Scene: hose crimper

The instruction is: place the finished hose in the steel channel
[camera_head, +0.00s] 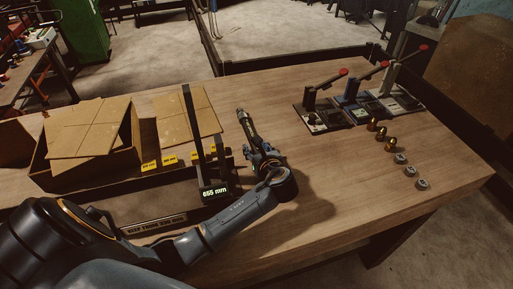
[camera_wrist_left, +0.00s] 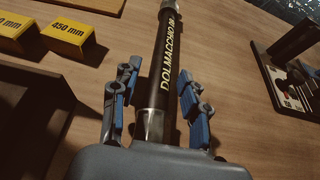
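The hose (camera_wrist_left: 163,70) is black with pale lettering and a steel ferrule (camera_wrist_left: 155,126) at its near end. In the left wrist view it runs from the palm toward the top of the picture. My left gripper (camera_wrist_left: 158,82) has its blue-padded fingers apart on both sides of the hose, with a gap visible on the left side. In the head view the gripper (camera_head: 262,155) is over the middle of the table, with the hose (camera_head: 246,123) pointing away from it. I cannot make out the steel channel for sure. My right gripper is out of view.
Left of the gripper stand an upright dark frame with a 655 mm display (camera_head: 214,191) and bins with cardboard (camera_head: 88,127) and yellow length labels (camera_wrist_left: 68,38). Lever tools with red knobs (camera_head: 343,72), brass fittings (camera_head: 383,135) and steel nuts (camera_head: 409,171) are right. The front-right table (camera_head: 350,205) is clear.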

